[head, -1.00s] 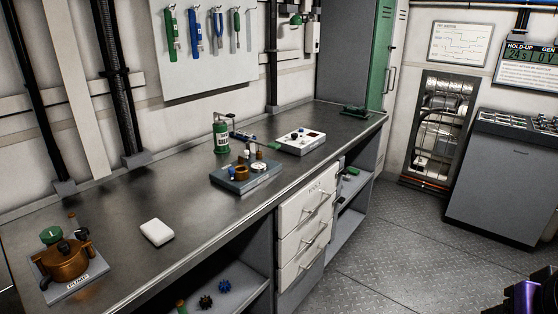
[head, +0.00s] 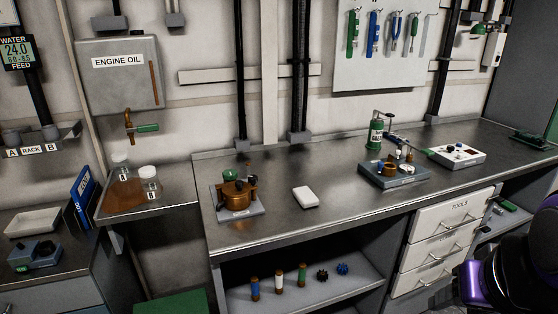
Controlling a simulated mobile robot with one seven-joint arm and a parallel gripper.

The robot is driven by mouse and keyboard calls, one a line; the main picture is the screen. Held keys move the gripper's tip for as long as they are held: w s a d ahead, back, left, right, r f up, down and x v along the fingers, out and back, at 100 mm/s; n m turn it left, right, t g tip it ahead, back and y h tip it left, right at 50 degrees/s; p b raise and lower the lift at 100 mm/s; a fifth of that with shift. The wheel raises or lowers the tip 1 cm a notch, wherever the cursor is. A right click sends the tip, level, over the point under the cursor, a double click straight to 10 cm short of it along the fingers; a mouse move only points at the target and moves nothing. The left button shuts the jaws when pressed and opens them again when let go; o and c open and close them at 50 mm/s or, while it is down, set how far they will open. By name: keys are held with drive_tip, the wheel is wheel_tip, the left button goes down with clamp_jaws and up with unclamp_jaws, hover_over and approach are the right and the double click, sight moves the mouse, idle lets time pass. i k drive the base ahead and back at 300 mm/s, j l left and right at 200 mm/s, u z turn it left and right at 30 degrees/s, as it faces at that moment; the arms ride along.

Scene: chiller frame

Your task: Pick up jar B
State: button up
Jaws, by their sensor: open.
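Two clear jars with white lids stand on the metal side shelf left of the long bench. The nearer one (head: 151,187) carries a small dark letter that looks like B, though it is too small to be sure. The other jar (head: 121,170) stands behind it to the left, its label not readable. Both stand upright beside a brown patch on the shelf. Part of my dark and purple arm shows at the lower right, far from the jars. My gripper's fingertips are not seen.
An engine oil tank (head: 118,75) with a tap hangs above the jar shelf. A blue binder (head: 81,197) stands just left. A labelled A/B rack (head: 40,140) is on the wall. A copper pump (head: 236,195) and white block (head: 305,197) sit on the bench (head: 270,230).

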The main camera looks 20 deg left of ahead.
sight(152, 190)
drive_tip(key=j+u, duration=0.15)
drive_tip(key=u, duration=1.2)
